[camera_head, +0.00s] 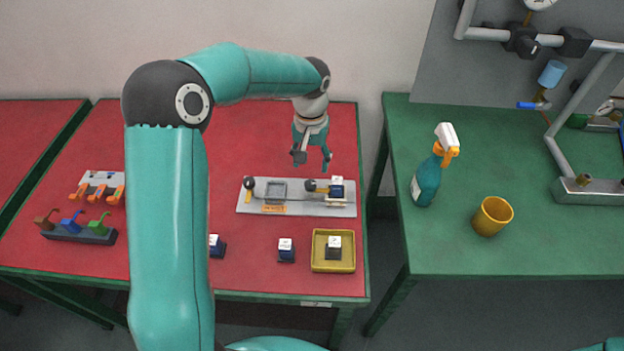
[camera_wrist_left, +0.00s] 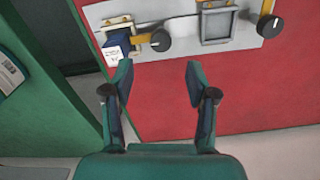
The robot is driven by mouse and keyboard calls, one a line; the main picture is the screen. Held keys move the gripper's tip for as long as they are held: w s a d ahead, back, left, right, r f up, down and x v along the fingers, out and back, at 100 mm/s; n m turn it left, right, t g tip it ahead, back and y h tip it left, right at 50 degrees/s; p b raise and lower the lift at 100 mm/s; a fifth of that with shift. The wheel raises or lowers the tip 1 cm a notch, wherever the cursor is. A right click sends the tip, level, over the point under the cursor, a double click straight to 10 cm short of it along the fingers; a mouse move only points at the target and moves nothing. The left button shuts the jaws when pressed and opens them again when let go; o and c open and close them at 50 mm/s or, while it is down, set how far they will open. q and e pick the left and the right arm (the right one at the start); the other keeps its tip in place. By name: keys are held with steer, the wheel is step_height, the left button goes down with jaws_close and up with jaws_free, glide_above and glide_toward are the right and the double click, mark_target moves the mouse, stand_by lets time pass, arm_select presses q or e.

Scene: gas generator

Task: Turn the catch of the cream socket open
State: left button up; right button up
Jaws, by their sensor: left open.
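The cream socket (camera_head: 337,203) is at the right end of the grey base plate (camera_head: 300,209); its pale frame also shows in the left wrist view (camera_wrist_left: 117,21). A dark blue block (camera_head: 337,187) with a white top sits in it. Its catch, a yellow bar with a black knob (camera_head: 311,185), lies beside the socket; the bar points from the knob towards the block, as the left wrist view shows (camera_wrist_left: 160,40). My left gripper (camera_head: 313,162) is open and empty, above and behind the plate. In the left wrist view the knob is beyond the gap between its fingers (camera_wrist_left: 160,80).
A grey empty socket (camera_head: 276,191) with its own catch (camera_head: 249,185) is at the plate's left. A yellow tray (camera_head: 319,268) and loose blue blocks (camera_head: 286,250) stand in front. A spray bottle (camera_head: 427,182) and yellow cup (camera_head: 491,216) stand on the green table (camera_head: 500,255).

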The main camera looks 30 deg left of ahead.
mark_target(311, 183)
arm_select(q)
step_height(311, 183, down, 8)
steer(key=shift+r+p, duration=0.1)
steer(key=shift+p, duration=0.3)
steer(key=c, duration=1.1)
jaws_close()
